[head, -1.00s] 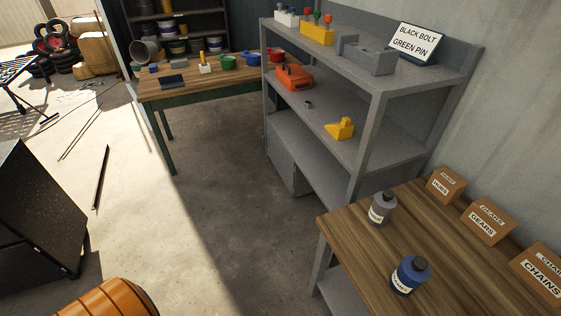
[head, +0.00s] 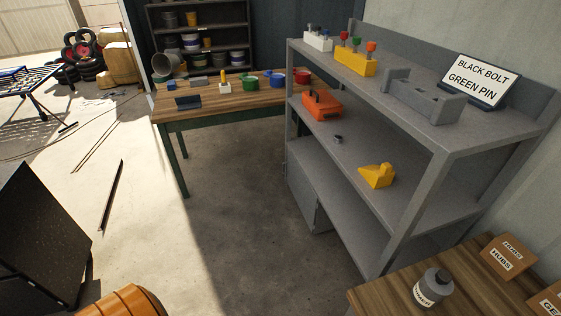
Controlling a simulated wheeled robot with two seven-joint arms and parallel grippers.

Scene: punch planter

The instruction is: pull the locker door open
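A grey locker (head: 303,192) sits low in the grey shelf rack, right of the picture's middle. Its front faces left and looks closed; I cannot make out a handle, and the view is steep and shaded. Neither of my grippers is in view, so nothing touches the locker in this picture.
A wooden bench (head: 240,98) with coloured parts stands behind. A workbench (head: 385,296) with a grey bottle (head: 433,288) is at lower right. A black box (head: 40,225) and an orange barrel (head: 125,302) are at left. Concrete floor (head: 240,220) before the locker is clear.

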